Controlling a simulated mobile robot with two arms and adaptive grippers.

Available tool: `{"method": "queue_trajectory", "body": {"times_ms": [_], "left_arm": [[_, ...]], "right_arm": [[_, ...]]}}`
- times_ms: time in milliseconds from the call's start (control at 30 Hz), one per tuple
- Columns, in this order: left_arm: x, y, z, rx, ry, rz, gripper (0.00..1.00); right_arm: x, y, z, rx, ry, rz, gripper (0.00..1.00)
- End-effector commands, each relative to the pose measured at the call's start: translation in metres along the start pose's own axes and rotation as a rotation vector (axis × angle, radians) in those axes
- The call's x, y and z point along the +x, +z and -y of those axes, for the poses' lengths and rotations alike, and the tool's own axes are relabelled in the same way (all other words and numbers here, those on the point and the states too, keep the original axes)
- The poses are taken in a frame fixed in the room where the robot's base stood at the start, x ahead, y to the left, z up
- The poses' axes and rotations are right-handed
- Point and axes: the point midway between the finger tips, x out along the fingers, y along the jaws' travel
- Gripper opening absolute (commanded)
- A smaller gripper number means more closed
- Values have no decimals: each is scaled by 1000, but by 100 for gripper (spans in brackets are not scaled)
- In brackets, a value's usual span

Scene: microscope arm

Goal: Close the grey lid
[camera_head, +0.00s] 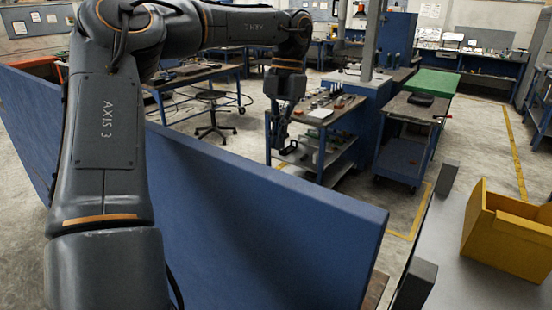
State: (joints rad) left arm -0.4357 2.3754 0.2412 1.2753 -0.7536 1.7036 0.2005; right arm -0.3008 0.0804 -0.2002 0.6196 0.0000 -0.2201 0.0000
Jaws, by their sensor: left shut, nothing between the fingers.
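My left arm comes in from the left and reaches across the top of the view, then hangs down at the middle. Its gripper (284,146) points down beyond the top edge of a large blue panel (270,215). It is dark, small in the view, shut and empty, and appears to touch nothing. I cannot pick out a grey lid with certainty. A flat grey surface (462,262) lies at the lower right, with dark blocks (415,286) along its left edge; it is cut off by the frame. My right gripper is out of view.
A yellow bin (505,238) stands on the grey surface at the right. Behind the panel are a cart with small items (320,112), a blue cart (405,160), a stool (212,112) and a green-topped bench (430,82). Open floor with yellow lines lies between them.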

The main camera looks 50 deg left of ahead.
Motion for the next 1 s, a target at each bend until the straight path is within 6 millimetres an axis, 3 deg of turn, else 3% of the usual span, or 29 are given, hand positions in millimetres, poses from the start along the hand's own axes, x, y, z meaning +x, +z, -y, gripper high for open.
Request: {"method": "queue_trajectory", "body": {"times_ms": [100,267,500,700,867,1000], "left_arm": [[-14,0,0,-1,1,0,0],[-20,-4,11,3,1,18,0],[-16,-38,81,5,11,177,0],[-12,-68,123,5,4,302,0],[-7,-74,131,2,0,328,0],[9,-68,131,2,0,323,0]], "right_arm": [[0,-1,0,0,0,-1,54],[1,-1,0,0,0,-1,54],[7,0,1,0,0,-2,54],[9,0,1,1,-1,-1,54],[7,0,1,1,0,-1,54],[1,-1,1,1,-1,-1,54]]}}
